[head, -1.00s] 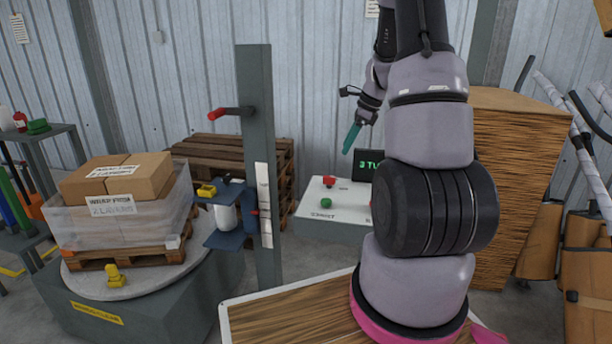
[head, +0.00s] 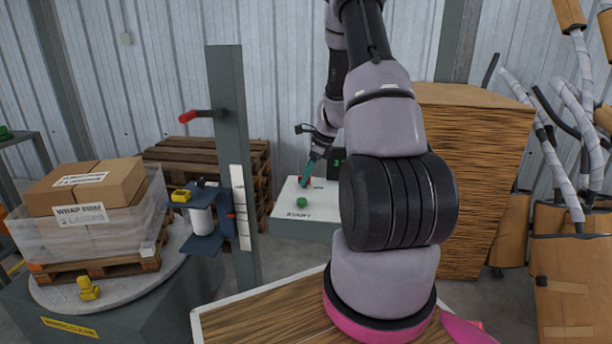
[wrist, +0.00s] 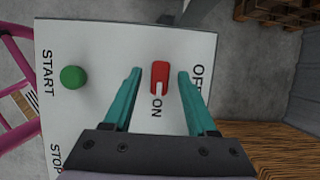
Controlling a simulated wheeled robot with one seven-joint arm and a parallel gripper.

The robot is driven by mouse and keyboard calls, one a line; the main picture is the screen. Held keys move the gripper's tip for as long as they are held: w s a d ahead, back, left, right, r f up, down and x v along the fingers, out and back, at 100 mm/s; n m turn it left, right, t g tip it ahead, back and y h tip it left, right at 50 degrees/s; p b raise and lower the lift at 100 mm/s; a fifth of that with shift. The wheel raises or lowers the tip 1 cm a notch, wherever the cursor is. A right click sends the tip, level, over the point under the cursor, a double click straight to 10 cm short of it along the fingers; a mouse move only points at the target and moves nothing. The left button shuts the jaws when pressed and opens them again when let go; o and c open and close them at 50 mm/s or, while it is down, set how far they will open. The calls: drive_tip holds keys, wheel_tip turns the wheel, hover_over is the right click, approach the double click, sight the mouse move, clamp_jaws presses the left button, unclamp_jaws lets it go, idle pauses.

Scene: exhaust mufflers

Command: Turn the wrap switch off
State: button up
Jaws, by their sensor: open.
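The wrap switch (wrist: 160,76) is a red switch with a white pointer on a pale control panel (wrist: 110,40). In the wrist view its pointer lies toward the word ON, and the OFF label (wrist: 197,78) is partly hidden behind a finger. My gripper (wrist: 158,74) is open, with one teal finger on each side of the switch; I cannot tell whether either touches it. In the head view my gripper (head: 307,176) is over the panel (head: 300,216), and the switch is mostly hidden behind it.
A green START button (wrist: 73,78) sits left of the switch in the wrist view, with a STOP label below it. In the head view, a wrapping mast (head: 232,150) and a turntable with boxes (head: 85,203) stand left. A wood-grained stack (head: 460,180) stands right.

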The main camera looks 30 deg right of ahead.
clamp_jaws()
drive_tip(key=shift+n, duration=0.4)
drive_tip(key=n, duration=0.2)
drive_tip(key=n+g, duration=0.1)
drive_tip(key=shift+w+n+g+y, duration=0.15)
drive_tip(key=shift+n+g+y, duration=0.15)
drive_tip(key=shift+n+y, duration=0.1)
drive_tip(key=n, duration=0.2)
drive_tip(key=n+g, duration=0.1)
drive_tip(key=n, duration=0.1)
drive_tip(key=shift+w+g, duration=0.1)
drive_tip(key=shift+g, duration=0.2)
drive_tip(key=n, duration=0.2)
drive_tip(key=n+g, duration=0.1)
drive_tip(key=n, duration=0.2)
drive_tip(key=shift+w+g+h, duration=0.1)
drive_tip(key=shift+g+h, duration=0.2)
drive_tip(key=shift+h, duration=0.1)
drive_tip(key=n+g+h, duration=0.1)
drive_tip(key=n, duration=0.3)
drive_tip(key=shift+w, duration=0.1)
drive_tip(key=shift+n, duration=0.3)
